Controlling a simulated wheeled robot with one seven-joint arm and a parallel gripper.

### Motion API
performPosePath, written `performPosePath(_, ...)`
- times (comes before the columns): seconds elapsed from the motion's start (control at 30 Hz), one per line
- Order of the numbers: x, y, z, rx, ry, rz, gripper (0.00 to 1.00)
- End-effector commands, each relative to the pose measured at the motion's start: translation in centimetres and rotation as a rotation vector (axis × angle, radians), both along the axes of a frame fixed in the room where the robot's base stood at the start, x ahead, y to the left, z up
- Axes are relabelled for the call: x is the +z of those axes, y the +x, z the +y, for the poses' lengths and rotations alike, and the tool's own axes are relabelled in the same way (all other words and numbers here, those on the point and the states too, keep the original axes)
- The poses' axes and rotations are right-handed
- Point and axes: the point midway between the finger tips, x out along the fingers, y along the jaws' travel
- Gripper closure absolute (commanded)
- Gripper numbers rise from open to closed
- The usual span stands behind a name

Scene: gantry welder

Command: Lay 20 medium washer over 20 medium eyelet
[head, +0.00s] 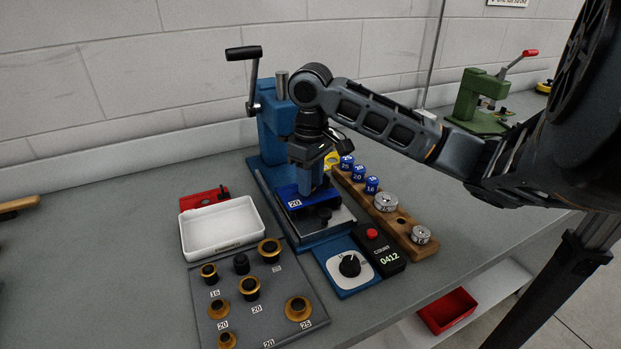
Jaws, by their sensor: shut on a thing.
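My gripper (314,164) points down in front of the blue press (272,140), above its lower part. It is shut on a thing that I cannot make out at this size. A blue block marked 20 (295,203) sits low in the press, below my gripper. Several brass-coloured eyelets and washers stand on a grey labelled board (278,329) at the front. A black and brass piece (250,288) stands above a 20 label, and a flat brass ring (219,309) lies above another 20 label. I cannot see a washer or eyelet under my gripper.
A white tray (222,250) and a red item (204,197) are left of the press. A dial box (350,267), a counter reading 0412 (379,250) and a wooden rack (405,240) with blue knobs stand to the right. The bench at far left is mostly clear.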

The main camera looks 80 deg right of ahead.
Motion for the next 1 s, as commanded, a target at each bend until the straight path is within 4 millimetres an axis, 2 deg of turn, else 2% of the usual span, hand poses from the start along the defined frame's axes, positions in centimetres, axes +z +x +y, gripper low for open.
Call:
performPosePath(0.4,-0.93,-0.01,0.01,0.0,0.001,0.0,0.92)
performPosePath(0.43,-0.87,-0.01,0.0,0.0,0.001,0.0,0.62)
performPosePath(0.7,-0.88,-0.03,-0.01,-0.001,0.0,0.001,0.37)
performPosePath(1.0,-0.8,-0.06,-0.07,-0.002,0.0,0.002,0.35)
